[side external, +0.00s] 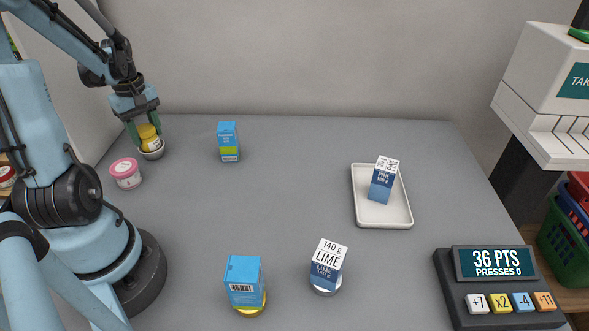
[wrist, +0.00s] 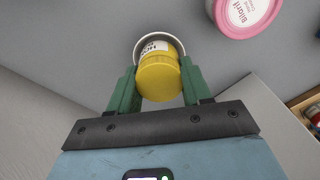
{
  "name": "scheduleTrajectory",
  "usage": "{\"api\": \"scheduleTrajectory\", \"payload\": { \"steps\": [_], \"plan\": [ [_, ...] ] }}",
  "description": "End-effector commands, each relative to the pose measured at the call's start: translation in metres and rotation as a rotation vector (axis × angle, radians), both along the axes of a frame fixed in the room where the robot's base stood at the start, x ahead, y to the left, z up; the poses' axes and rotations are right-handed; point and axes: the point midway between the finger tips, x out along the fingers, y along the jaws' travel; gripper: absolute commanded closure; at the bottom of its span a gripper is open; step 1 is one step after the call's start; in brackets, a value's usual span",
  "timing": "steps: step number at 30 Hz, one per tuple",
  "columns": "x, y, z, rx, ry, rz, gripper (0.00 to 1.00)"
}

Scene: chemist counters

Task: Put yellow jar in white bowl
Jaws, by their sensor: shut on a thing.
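The yellow jar (side external: 148,131) is at the far left of the counter, between the green fingers of my gripper (side external: 142,135). In the wrist view my gripper (wrist: 158,88) is shut on the yellow jar (wrist: 158,78), with a finger on either side of it. The white bowl (side external: 153,153) is right at the jar's lower end; its rim (wrist: 141,42) shows around the jar's far end in the wrist view. The jar's lower end appears to be within the bowl's rim. I cannot tell whether it touches the bowl's floor.
A pink-lidded tub (side external: 126,173) stands close in front of the bowl. A blue box (side external: 228,141) stands to the right. A white tray (side external: 408,219) holds another box (side external: 383,182). Two more boxes stand near the front. The middle of the counter is clear.

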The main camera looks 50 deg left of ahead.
Motion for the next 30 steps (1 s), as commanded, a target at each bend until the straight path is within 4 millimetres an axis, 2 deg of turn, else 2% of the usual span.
{"api": "scheduleTrajectory", "payload": {
  "steps": [3, 17, 18, 22, 30],
  "plan": [
    [0.0002, -0.0002, -0.007, 0.0, 0.0, 0.0, 0.82],
    [0.0002, -0.0003, -0.0125, 0.0, 0.0, 0.0, 0.82],
    [0.0002, -0.0004, -0.0119, 0.0, 0.0, 0.0, 0.46],
    [0.0001, -0.0004, -0.0118, 0.0, 0.0, 0.0, 0.26],
    [0.0001, -0.0004, -0.0116, 0.0, 0.0, 0.0, 0.25]
  ]
}}
